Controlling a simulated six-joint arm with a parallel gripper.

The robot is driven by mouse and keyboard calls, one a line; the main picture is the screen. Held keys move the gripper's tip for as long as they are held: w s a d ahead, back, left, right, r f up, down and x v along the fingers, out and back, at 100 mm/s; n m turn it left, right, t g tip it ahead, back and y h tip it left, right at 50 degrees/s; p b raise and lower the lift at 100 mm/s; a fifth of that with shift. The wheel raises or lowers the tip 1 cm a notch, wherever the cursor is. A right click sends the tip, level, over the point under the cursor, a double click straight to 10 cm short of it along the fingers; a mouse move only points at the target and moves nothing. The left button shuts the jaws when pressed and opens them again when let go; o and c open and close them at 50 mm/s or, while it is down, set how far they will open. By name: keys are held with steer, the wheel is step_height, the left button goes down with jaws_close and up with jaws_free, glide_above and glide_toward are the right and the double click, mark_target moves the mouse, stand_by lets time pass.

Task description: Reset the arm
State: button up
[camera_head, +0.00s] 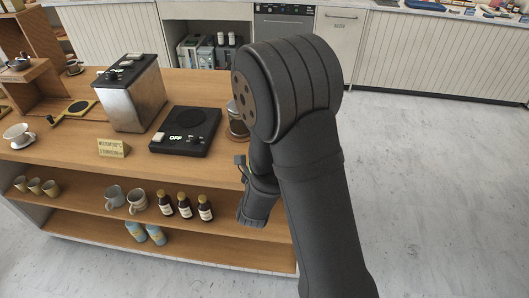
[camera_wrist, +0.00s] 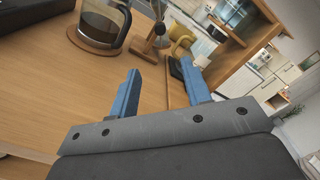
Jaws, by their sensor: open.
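My gripper shows in the wrist view (camera_wrist: 160,92) with its two blue fingers spread apart and nothing between them. It is near the wooden cart top, with a glass coffee pot (camera_wrist: 98,22) on a round wooden coaster beyond it to the left. In the head view my dark arm stands right of centre, in front of the right end of the coffee cart (camera_head: 215,160). The arm hides my fingertips there and covers part of the glass pot (camera_head: 237,122).
A black plate marked OFF (camera_head: 185,130) and a metal machine (camera_head: 132,95) stand on the cart top. A white cup (camera_head: 18,135) is at the left. Mugs and dark bottles (camera_head: 185,207) stand on the shelf below. The floor right of the cart (camera_head: 445,190) is clear.

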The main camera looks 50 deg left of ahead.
steer(key=shift+s+d, duration=0.2)
steer(key=shift+w, duration=0.1)
